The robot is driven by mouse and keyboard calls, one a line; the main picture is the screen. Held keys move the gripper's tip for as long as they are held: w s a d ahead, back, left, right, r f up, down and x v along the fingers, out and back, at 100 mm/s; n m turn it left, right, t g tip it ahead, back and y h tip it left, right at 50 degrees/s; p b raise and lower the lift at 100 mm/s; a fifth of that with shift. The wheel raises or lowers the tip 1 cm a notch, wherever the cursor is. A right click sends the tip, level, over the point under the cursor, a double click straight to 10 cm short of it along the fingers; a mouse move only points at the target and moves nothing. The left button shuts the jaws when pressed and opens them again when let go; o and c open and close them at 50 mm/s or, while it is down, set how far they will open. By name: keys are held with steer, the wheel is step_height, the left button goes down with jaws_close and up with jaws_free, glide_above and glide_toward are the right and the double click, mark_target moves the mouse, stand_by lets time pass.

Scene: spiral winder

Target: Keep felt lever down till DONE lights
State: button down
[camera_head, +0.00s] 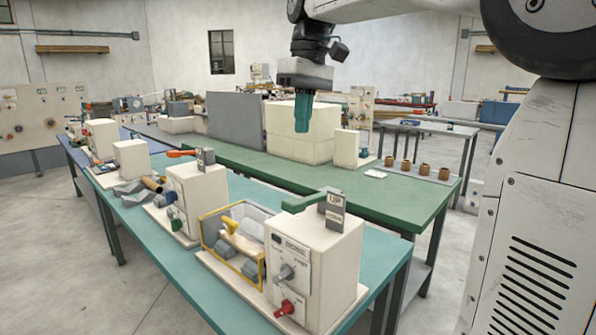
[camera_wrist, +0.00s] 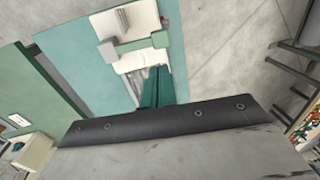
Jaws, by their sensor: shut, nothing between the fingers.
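The near cream machine (camera_head: 318,255) has a green lever (camera_head: 305,201) on its top, next to a grey sign reading UP (camera_head: 335,206). The lever lies roughly level and points left. A dark lamp or window (camera_head: 276,240) shows on its front panel; its label is too small to read surely. My gripper (camera_head: 303,128), with teal fingers, is shut and empty in the air, well above the benches and apart from the lever. In the wrist view the gripper (camera_wrist: 155,80) points toward the machine top (camera_wrist: 130,20) and green lever (camera_wrist: 158,39).
A yellow-framed guard (camera_head: 222,238) encloses rollers left of the near machine. A second machine (camera_head: 197,195) with an orange lever (camera_head: 181,153) stands further left on the teal bench (camera_head: 372,268). Behind, a green bench (camera_head: 395,205) carries cream boxes and a grey panel (camera_head: 235,120).

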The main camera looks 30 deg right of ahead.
mark_target(296, 201)
steer(key=f, duration=0.4)
steer(key=a+f, duration=0.1)
steer(key=f, duration=0.8)
steer(key=shift+s+a+f, duration=0.3)
steer(key=shift+a+f, duration=0.05)
steer(key=shift+d+f, duration=0.1)
